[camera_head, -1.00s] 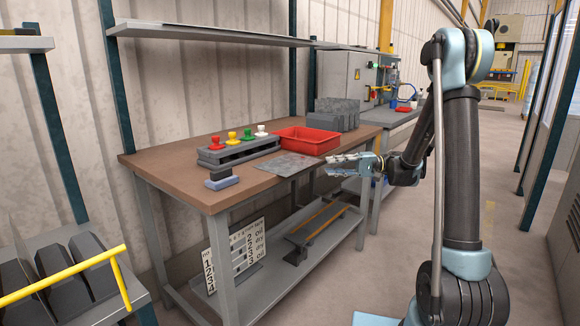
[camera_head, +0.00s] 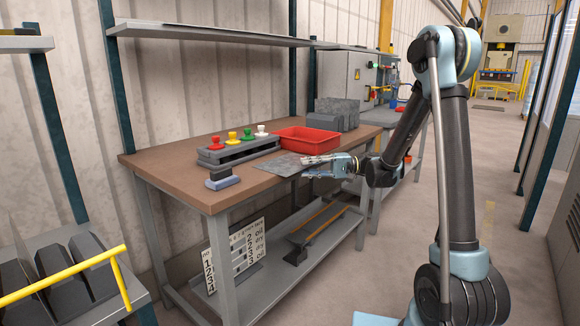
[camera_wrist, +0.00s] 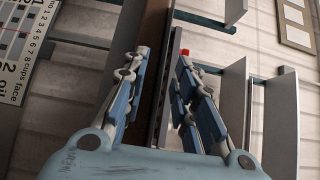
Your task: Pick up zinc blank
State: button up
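The zinc blank (camera_head: 282,165) is a thin grey sheet lying flat at the front edge of the brown-topped workbench (camera_head: 190,185). Its right part is hidden behind my gripper in the head view. My gripper (camera_head: 306,167) is at the bench's front edge, at the blank's right side. In the wrist view my gripper (camera_wrist: 164,54) is open, its two fingers apart. A thin dark grey strip, seemingly the blank's edge (camera_wrist: 166,85), runs between them beside the brown bench top (camera_wrist: 148,70). I cannot tell whether either finger touches it.
A red tray (camera_head: 307,140) stands just behind the blank. A grey rack with colored-knob stamps (camera_head: 236,152) and a stamp pad (camera_head: 221,179) are left of it. Grey blocks (camera_head: 335,115) stand at the back right. A shelf (camera_head: 215,36) hangs above; a lower shelf (camera_head: 270,275) is below.

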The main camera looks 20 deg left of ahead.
grip_shut()
jog(key=shift+r, duration=0.1)
jog(key=s+d+r, duration=0.1)
jog(key=d+r, duration=0.1)
jog(key=r, duration=0.7)
jog(key=s+d+r, duration=0.1)
jog(key=d+r, duration=0.1)
jog(key=r, duration=0.7)
jog(key=shift+d, duration=0.3)
dwell(0.6)
jog(key=shift+f, duration=0.1)
dwell(0.5)
